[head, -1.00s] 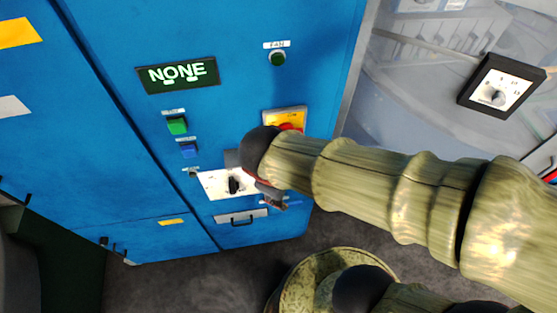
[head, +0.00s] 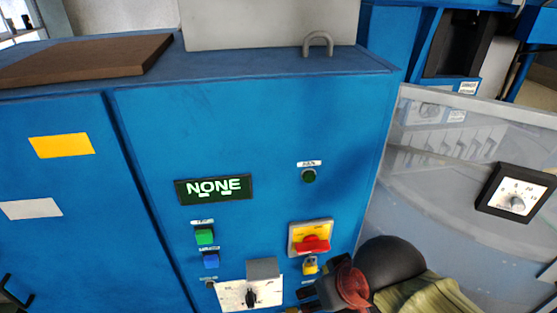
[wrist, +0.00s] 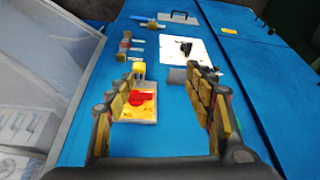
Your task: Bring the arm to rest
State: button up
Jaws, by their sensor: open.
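My gripper (wrist: 170,105) is open and empty in the wrist view, its two fingers apart in front of the blue cabinet. Between the fingers the view shows the red rotary switch (wrist: 141,98) on its yellow plate, nearer the left finger. In the head view my gripper (head: 312,297) is at the lower edge, below the red switch (head: 313,244) and right of the white selector panel (head: 232,295). A yellow padlock (head: 310,265) hangs just under the switch. My wrist hides the cabinet's lower right part.
At right is a clear panel (head: 420,190) with a dial gauge (head: 515,195).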

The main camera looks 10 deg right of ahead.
jog(key=d+f+m+b, duration=0.1)
jog(key=d+f+b, duration=0.1)
jog(key=f+b, duration=1.2)
jog(key=d+f+m+t+b, duration=0.1)
jog(key=d+f+b, duration=0.1)
jog(key=f+b, duration=1.2)
jog(key=shift+d+h+b, duration=0.15)
jog(key=shift+h+b, duration=0.25)
jog(key=shift+b, duration=0.45)
jog(key=shift+w, duration=0.1)
jog(key=shift+c, duration=0.8)
dwell(0.4)
